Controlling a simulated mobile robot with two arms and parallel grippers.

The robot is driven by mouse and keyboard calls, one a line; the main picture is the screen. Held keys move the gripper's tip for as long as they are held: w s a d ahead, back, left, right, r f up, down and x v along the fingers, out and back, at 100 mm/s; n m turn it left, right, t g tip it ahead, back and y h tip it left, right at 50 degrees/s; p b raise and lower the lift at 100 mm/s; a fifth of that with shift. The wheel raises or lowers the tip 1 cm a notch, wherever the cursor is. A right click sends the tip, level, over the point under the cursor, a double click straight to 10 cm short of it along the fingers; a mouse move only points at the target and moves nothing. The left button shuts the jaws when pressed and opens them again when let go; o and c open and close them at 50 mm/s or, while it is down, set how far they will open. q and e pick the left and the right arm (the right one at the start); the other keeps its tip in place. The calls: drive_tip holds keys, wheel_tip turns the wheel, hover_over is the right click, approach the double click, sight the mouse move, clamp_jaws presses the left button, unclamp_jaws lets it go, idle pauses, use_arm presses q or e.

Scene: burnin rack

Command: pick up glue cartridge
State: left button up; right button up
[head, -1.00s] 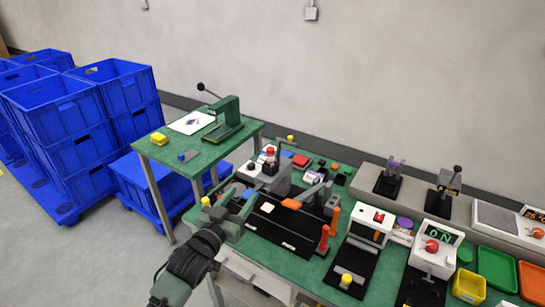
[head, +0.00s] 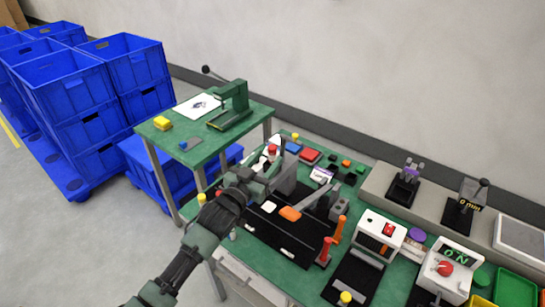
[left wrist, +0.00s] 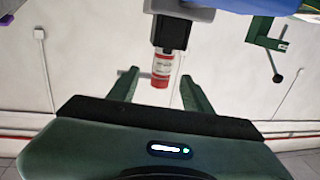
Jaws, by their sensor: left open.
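The glue cartridge (left wrist: 162,70) is a small cylinder with a red end and a red-and-white label. In the left wrist view it projects from a dark holder (left wrist: 170,33) and shows between the two fingers. My left gripper (left wrist: 159,80) is open, with one finger on each side of the cartridge in that picture. I cannot tell whether either finger touches it. In the head view my left gripper (head: 262,177) is over the back left of the green bench, and a red-topped item (head: 272,150) stands just beyond it. My right gripper is out of view.
A black tray (head: 268,228) with orange and white parts lies right of my gripper. Red and orange upright handles (head: 326,250) stand at its right end. A green side table (head: 190,153) with a press (head: 232,105) is behind left. Blue crates (head: 70,100) stand far left.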

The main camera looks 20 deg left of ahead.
sight(270, 155)
use_arm(q)
drive_tip(key=w, duration=0.2)
drive_tip(key=w+p, duration=0.1)
drive_tip(key=w, duration=0.1)
drive_tip(key=shift+d+f, duration=0.15)
drive_tip(key=shift+d, duration=0.15)
drive_tip(key=shift+w, duration=0.2)
drive_tip(key=c, duration=1)
clamp_jaws()
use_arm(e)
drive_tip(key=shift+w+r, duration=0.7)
